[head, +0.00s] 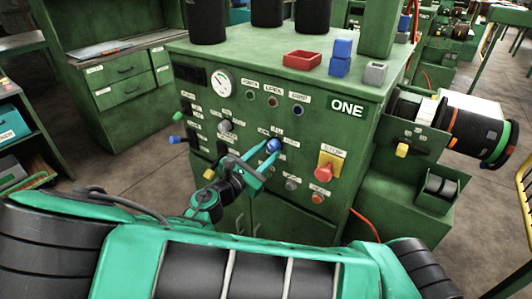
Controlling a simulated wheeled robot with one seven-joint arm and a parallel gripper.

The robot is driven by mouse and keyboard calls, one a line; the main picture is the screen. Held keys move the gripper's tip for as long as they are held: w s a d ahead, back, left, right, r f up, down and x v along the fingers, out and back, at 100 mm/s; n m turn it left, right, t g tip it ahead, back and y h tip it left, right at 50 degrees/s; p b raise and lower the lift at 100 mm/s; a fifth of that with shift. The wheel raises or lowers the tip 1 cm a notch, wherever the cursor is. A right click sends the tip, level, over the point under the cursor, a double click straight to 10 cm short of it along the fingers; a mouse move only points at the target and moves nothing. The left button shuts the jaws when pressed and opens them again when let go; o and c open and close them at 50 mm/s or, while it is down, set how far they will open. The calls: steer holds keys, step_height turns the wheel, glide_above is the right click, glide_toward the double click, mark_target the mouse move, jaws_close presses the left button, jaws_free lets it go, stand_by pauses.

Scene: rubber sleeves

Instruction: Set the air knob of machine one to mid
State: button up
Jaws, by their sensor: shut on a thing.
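Machine ONE (345,130) is a green cabinet with a control panel on its front. A blue round knob (273,145) sits in the middle of the panel, at the tip of my gripper. My gripper (262,157) reaches up to the panel from below, and its fingers are shut on this blue knob. The label by the knob is too small to read, and the fingers hide part of the panel around it. I cannot tell the knob's setting.
A red stop button (324,172) on a yellow plate is to the right of my gripper. A round gauge (222,83) is at upper left. A grey knob (225,127) and levers with green (178,116) and blue (175,140) ends are on the left. A red tray (302,59) stands on top.

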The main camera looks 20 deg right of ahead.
steer(key=m, duration=0.6)
steer(key=shift+a+m, duration=0.1)
steer(key=shift+m, duration=0.3)
steer(key=shift+w, duration=0.1)
stand_by(0.3)
steer(key=o, duration=1.1)
steer(key=shift+c, duration=0.2)
steer(key=v, duration=1)
steer(key=shift+a, duration=0.3)
steer(key=shift+s, duration=0.2)
